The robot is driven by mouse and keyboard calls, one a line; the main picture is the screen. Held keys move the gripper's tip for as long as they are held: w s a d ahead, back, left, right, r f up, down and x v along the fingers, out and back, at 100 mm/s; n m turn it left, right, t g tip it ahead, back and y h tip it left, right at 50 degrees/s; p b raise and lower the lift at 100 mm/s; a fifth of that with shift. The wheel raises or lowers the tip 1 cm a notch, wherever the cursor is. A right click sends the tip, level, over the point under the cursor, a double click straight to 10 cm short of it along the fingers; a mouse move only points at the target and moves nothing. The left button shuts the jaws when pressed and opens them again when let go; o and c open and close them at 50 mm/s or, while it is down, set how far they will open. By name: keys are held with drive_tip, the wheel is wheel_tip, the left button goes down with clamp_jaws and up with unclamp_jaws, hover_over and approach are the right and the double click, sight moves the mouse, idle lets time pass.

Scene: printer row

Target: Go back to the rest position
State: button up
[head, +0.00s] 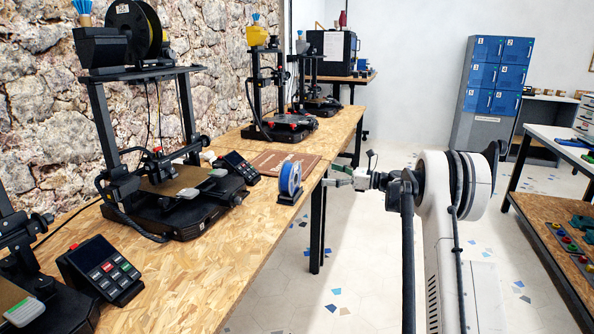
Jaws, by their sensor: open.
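My gripper (338,182) is at the end of my white arm, near the middle of the head view. It points left toward the edge of the long wooden bench (262,225). The gripper's fingers are apart and look empty. A small gap seems to lie between the fingertips and the spool, but the distance in depth is hard to tell.
Several black printers, one a large near printer (165,200), stand along the bench. A brown board (285,163) lies behind the spool. Blue lockers (497,75) stand at the back. A shelf table (545,240) is at the right. Tiled floor (345,270) lies open between.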

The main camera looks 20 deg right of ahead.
drive_tip(key=shift+x, duration=1.3)
drive_tip(key=v, duration=1)
drive_tip(key=shift+b, duration=0.3)
